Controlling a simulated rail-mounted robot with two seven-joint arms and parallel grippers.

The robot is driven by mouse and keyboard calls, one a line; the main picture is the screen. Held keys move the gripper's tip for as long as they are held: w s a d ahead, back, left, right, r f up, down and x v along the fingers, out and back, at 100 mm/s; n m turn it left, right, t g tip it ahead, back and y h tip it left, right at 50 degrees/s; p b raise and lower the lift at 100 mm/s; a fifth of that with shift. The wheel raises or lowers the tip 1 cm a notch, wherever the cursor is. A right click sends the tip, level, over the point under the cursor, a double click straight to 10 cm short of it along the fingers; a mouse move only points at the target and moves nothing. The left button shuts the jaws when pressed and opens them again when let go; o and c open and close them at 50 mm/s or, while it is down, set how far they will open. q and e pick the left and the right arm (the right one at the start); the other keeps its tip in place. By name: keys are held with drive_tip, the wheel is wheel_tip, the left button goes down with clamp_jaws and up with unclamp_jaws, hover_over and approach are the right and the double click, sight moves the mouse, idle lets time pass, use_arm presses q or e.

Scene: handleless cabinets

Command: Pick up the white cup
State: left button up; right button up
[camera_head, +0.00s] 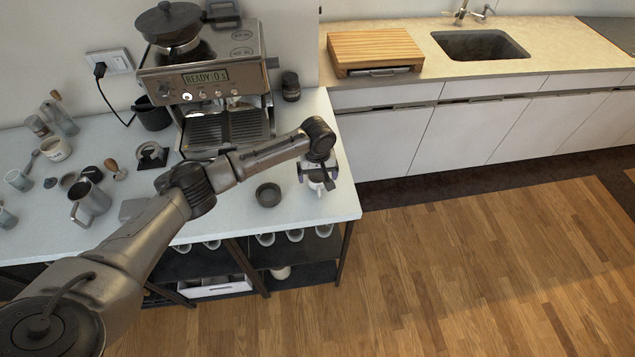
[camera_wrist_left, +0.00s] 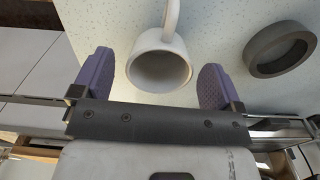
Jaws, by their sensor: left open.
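The white cup (camera_wrist_left: 160,68) stands on the counter in the left wrist view, between the two purple fingers of my left gripper (camera_wrist_left: 156,85). Its handle points away from the gripper, toward the top of that view. The fingers are apart, with a gap on each side of the cup. In the head view my left gripper (camera_head: 317,173) is at the right end of the white counter, pointing down. The white cup (camera_head: 318,185) shows there partly, mostly hidden by the gripper. My right gripper is not in either view.
A dark round ring or bowl (camera_head: 268,194) sits just left of the gripper; it also shows in the left wrist view (camera_wrist_left: 280,50). A coffee machine (camera_head: 205,85) stands behind. A steel pitcher (camera_head: 88,203) and small tools crowd the counter's left. Its right edge is close to the gripper.

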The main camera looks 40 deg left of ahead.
sight(318, 181)
use_arm(q)
drive_tip(key=shift+f, duration=1.6)
drive_tip(key=shift+s, duration=0.1)
drive_tip(key=c, duration=0.9)
